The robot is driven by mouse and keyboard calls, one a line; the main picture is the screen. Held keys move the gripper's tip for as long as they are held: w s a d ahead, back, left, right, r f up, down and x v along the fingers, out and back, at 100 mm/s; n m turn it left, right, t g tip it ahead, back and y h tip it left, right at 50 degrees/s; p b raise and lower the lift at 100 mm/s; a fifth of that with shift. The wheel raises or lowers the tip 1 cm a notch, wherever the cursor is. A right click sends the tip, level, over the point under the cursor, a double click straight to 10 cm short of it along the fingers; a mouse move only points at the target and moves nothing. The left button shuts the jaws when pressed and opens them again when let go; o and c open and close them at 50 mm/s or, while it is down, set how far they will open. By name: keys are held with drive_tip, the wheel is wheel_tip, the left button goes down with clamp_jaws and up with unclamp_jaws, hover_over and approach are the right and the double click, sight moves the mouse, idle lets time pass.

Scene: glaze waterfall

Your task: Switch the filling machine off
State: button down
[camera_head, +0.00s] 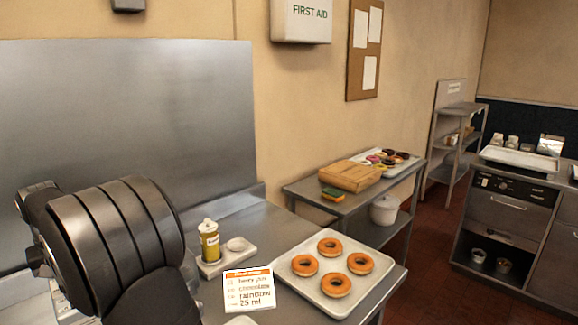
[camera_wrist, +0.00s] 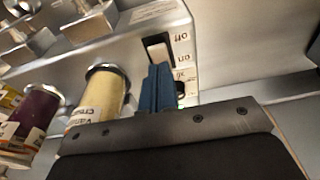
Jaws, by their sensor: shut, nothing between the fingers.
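In the wrist view the filling machine's metal front (camera_wrist: 130,55) fills the upper middle. A white rocker switch (camera_wrist: 158,50) sits on it, beside a label strip (camera_wrist: 182,50) reading "off" at one end and "on" at the other. My gripper (camera_wrist: 158,72) is shut and empty; its blue fingertips are right at the near end of the switch and overlap it in the picture. I cannot tell if they touch. A small green light (camera_wrist: 181,107) shows beside the fingers. The head view does not show the machine's switch or my gripper; my arm covers the lower left.
In the wrist view a cream-coloured nozzle tube (camera_wrist: 104,92) and a dark purple one (camera_wrist: 38,112) stand left of my fingers. In the head view a tray (camera_head: 300,285) of ringed doughnuts, an order card (camera_head: 249,290) and a yellow bottle (camera_head: 209,243) are on the counter.

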drive_tip(key=shift+f, duration=1.25)
idle(0.5)
drive_tip(key=shift+r, duration=3.5)
wheel_tip(320, 180, down, 7)
drive_tip(key=shift+f, duration=0.1)
drive_tip(key=shift+r, duration=0.2)
wheel_tip(320, 180, up, 10)
drive_tip(key=m, duration=0.1)
drive_tip(key=shift+f+m, duration=0.15)
drive_tip(key=shift+m, duration=0.25)
